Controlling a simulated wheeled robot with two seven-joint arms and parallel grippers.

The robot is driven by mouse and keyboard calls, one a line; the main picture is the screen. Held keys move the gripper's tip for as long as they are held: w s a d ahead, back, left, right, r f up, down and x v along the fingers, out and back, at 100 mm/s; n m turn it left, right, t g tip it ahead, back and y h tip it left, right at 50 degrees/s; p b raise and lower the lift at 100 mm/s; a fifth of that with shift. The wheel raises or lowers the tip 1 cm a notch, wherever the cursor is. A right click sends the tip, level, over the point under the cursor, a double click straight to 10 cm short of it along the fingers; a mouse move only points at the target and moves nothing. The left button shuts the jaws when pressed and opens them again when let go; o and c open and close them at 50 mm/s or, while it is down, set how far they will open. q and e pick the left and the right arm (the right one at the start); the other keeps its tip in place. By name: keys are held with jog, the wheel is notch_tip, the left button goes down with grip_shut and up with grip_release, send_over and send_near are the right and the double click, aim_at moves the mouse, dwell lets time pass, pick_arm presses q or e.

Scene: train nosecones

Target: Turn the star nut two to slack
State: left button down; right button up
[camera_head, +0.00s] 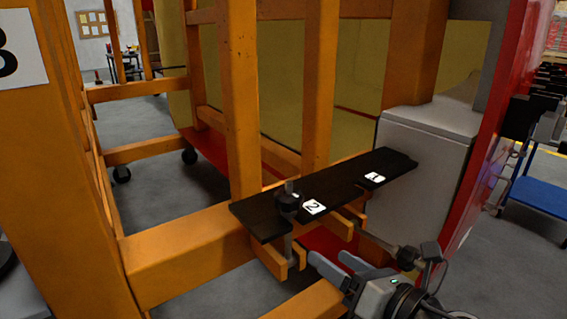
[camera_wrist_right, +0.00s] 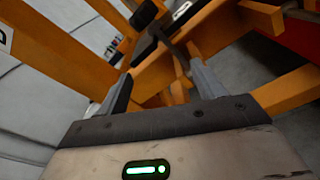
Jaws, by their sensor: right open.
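Star nut two (camera_head: 288,204) is a dark knob on an upright threaded bolt. It sits at the left end of a black plate (camera_head: 345,188), beside a white label marked 2 (camera_head: 314,207). The bolt passes down to an orange fork bracket below the plate. My right gripper (camera_head: 328,258) is open and empty, below and to the right of the nut, and apart from it. In the right wrist view, a dark knob (camera_wrist_right: 147,14), apparently the same nut, and its rod show beyond the open fingers (camera_wrist_right: 160,82). My left gripper is not in view.
A second label (camera_head: 375,177) marks the plate's right part. Orange posts (camera_head: 240,100) rise behind the plate. A grey block (camera_head: 425,150) and red panel stand at right.

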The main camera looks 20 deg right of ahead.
notch_tip(320, 180, up, 5)
jog(key=d+n+p, duration=0.1)
jog(key=n, duration=0.4)
jog(key=n+p, duration=0.1)
jog(key=p, duration=0.2)
send_near(291, 195)
jog(key=shift+w, duration=1.2)
jog(key=shift+t+y, duration=0.3)
jog(key=shift+y, duration=0.1)
jog(key=p+x, duration=0.1)
jog(key=x, duration=0.6)
jog(key=f+p+x, duration=0.1)
jog(key=x, duration=0.2)
jog(key=shift+w+a+f+p, duration=0.1)
jog(key=shift+w+a+p, duration=0.15)
jog(key=shift+p, duration=0.1)
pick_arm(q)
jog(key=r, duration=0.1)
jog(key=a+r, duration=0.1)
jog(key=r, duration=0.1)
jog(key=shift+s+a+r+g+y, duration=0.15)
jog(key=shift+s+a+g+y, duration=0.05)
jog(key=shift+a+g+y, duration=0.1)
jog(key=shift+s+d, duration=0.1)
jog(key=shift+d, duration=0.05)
pick_arm(e)
jog(key=c, duration=1)
